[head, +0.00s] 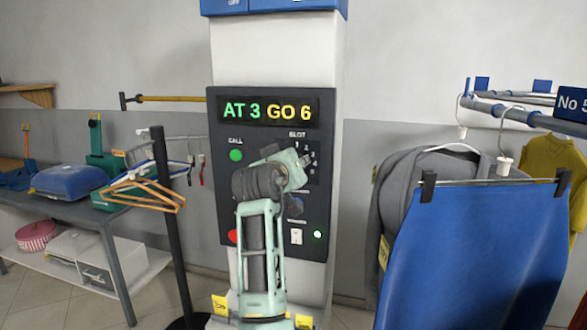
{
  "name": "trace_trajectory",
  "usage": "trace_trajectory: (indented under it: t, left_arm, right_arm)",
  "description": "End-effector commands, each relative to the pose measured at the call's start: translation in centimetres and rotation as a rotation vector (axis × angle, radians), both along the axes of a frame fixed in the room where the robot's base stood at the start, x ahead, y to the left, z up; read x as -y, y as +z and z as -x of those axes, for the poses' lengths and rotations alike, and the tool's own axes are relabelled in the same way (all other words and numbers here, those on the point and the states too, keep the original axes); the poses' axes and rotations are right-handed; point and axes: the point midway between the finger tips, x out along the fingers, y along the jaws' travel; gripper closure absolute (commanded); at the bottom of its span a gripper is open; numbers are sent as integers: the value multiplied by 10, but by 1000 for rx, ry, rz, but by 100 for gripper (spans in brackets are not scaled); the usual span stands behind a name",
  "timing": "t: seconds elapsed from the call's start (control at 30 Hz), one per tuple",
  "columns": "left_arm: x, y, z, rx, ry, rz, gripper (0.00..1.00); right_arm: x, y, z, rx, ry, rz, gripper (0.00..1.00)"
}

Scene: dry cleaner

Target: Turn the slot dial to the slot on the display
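The control panel (222,185) is a dark box on a white column. Its display (266,111) reads "AT 3" in green and "GO 6" in yellow. Below it is the SLOT label, with small white marks of the dial scale (312,157) at the right. The slot dial itself is mostly hidden behind my gripper. An arm, which looks like my left, rises from just left of bottom centre. Its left gripper (302,164) is at the dial, and its fingers are too hidden to tell open from shut. My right gripper is out of view.
The panel also has a green CALL button (236,155), a red button (233,237), a white switch (296,236) and a green light (318,234). A dark post with hangers (145,192) stands left. A blue garment (475,255) and grey jacket (395,195) hang close at right.

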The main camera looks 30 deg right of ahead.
Motion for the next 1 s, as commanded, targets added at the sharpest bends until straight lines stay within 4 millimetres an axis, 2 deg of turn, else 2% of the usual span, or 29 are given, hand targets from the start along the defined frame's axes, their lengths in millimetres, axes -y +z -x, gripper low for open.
trace_trajectory:
  t: [0.03, 0.5, 1.0]
  left_arm:
    - [0, -3, 0, 0, 0, 0, 73]
    - [0, -13, 0, 0, 0, 0, 73]
    - [0, -16, 0, 0, 0, 0, 73]
  right_arm:
    - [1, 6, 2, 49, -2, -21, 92]
    - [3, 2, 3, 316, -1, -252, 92]
    - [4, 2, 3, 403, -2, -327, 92]
